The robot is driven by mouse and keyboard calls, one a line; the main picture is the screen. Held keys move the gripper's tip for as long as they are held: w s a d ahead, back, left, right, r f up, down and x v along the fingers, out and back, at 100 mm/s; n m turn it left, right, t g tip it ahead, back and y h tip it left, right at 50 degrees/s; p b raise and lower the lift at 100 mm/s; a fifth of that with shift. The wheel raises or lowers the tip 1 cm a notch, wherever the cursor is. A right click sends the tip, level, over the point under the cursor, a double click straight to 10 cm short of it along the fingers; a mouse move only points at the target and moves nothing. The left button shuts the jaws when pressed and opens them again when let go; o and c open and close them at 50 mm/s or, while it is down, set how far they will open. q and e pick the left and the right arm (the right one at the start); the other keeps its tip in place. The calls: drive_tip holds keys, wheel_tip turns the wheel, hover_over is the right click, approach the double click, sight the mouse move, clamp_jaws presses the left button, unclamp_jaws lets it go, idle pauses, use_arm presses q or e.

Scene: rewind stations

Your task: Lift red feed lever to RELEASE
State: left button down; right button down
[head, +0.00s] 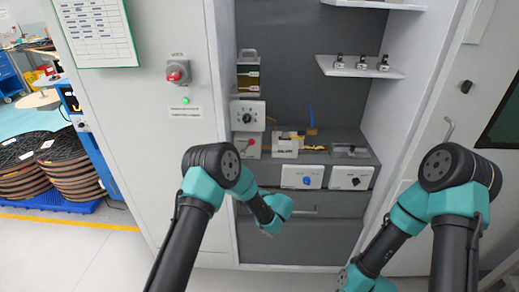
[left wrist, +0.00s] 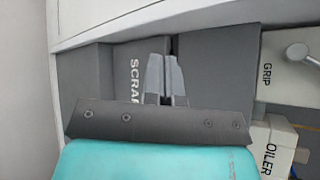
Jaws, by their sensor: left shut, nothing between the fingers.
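The red feed lever (head: 250,142) is a small red handle on a pale box at the left of the shelf in the head view. Its exact position and lettering are too small to read. My left arm reaches in front of the cabinet, and its wrist hangs right of and below the lever, apart from it. In the left wrist view my left gripper (left wrist: 165,85) is shut and empty in front of a dark grey surface marked SCRAP (left wrist: 134,80). No red lever shows in that view. My right arm is at the lower right, and its gripper is out of frame.
A box with a black dial (head: 247,115) stands above the lever box. Boxes with blue (head: 302,177) and black (head: 349,177) knobs are at the shelf front. The left wrist view shows panels marked GRIP (left wrist: 266,75) and OILER (left wrist: 270,157). A red stop button (head: 177,72) is on the left door.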

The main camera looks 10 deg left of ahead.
sight(247, 148)
use_arm(q)
drive_tip(key=w+d+r+t+y, duration=0.1)
drive_tip(key=w+d+r+t, duration=0.1)
drive_tip(key=d+r+t, duration=0.2)
drive_tip(key=w+d+r+t, duration=0.2)
drive_tip(key=d+r+t, duration=0.3)
drive_tip(key=d+r, duration=0.3)
drive_tip(key=shift+w+d+r+y, duration=0.25)
drive_tip(key=shift+w+r+y, duration=0.15)
drive_tip(key=shift+r, duration=0.4)
drive_tip(key=x, duration=0.4)
drive_tip(key=s+a+r+x, duration=0.1)
drive_tip(key=x, duration=0.3)
drive_tip(key=s+a+x, duration=0.1)
drive_tip(key=x, duration=0.3)
drive_tip(key=shift+w+a+r, duration=0.25)
drive_tip(key=shift+w, duration=0.15)
drive_tip(key=shift+d, duration=0.1)
